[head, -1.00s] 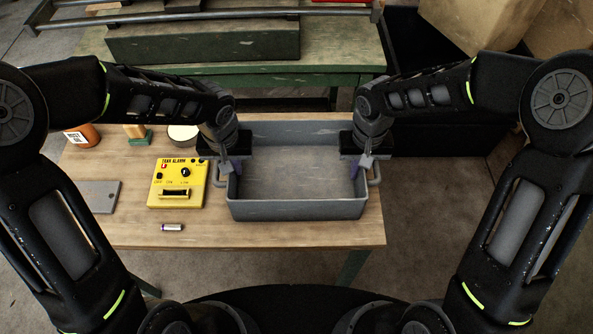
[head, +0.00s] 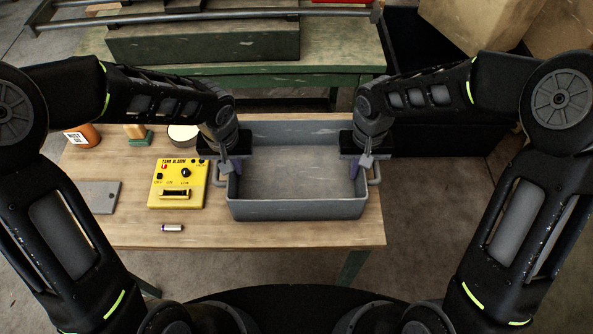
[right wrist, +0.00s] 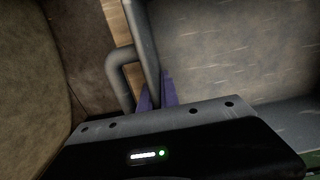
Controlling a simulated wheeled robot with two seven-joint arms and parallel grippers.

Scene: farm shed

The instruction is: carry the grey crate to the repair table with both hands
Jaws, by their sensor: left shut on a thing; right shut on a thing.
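The grey crate (head: 296,210) is empty and stands over the right part of a wooden table (head: 320,235); I cannot tell whether it touches the top. My left gripper (head: 233,168) is shut on the crate at its left side, by the left handle (head: 217,174). My right gripper (head: 357,168) is shut on the crate at its right side, by the right handle (head: 375,174). In the right wrist view the purple fingers (right wrist: 157,95) meet the crate's wall, with the handle (right wrist: 120,75) beside them. The fingertips are partly hidden. I cannot tell which table is the repair table.
A yellow tank alarm box (head: 178,183), a small battery (head: 172,228), a grey plate (head: 98,196), an orange jar (head: 82,136) and a round tin (head: 184,135) are left of the crate. A green bench (head: 320,75) stands behind. Cardboard boxes (head: 480,30) are at back right.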

